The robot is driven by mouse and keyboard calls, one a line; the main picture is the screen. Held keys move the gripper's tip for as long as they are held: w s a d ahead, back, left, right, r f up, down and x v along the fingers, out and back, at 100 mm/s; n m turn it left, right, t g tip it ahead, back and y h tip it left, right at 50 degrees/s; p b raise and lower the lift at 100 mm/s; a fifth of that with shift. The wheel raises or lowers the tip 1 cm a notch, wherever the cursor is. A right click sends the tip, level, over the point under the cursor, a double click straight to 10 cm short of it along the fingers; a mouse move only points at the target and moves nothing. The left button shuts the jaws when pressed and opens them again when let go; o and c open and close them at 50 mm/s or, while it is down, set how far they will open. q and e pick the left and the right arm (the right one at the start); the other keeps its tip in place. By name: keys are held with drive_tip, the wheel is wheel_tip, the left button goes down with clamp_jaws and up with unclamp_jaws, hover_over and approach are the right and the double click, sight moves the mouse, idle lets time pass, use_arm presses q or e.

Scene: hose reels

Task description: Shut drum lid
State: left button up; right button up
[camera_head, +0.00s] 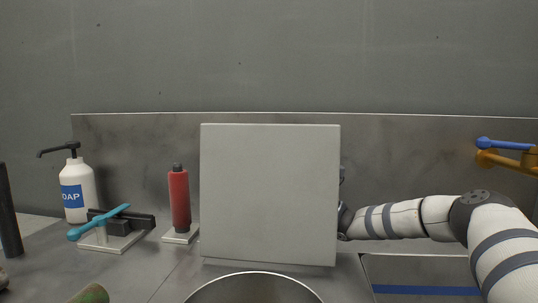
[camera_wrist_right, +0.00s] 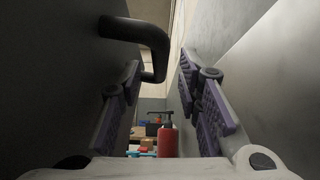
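A square light-grey panel, which looks like the drum lid (camera_head: 270,195), stands upright in the middle of the head view. A round metal rim (camera_head: 253,274) shows in front of its lower edge, cut off by the frame. My right arm comes in from the right, and its gripper is hidden behind the lid there. In the right wrist view my right gripper (camera_wrist_right: 165,110) is open, with purple-padded fingers apart. A black bent handle (camera_wrist_right: 150,40) juts from the dark surface on the left, above and between the fingers. I see no contact with it. My left gripper is not in view.
A red bottle (camera_head: 179,200), a white soap pump bottle (camera_head: 77,190) and a blue-handled tool (camera_head: 100,222) stand left of the lid. A grey back panel (camera_head: 420,150) runs behind. An orange and blue fixture (camera_head: 505,153) is at the far right.

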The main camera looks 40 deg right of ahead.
drive_tip(key=shift+w+a+r, duration=0.25)
drive_tip(key=shift+r, duration=0.3)
clamp_jaws()
drive_tip(key=shift+a, duration=0.1)
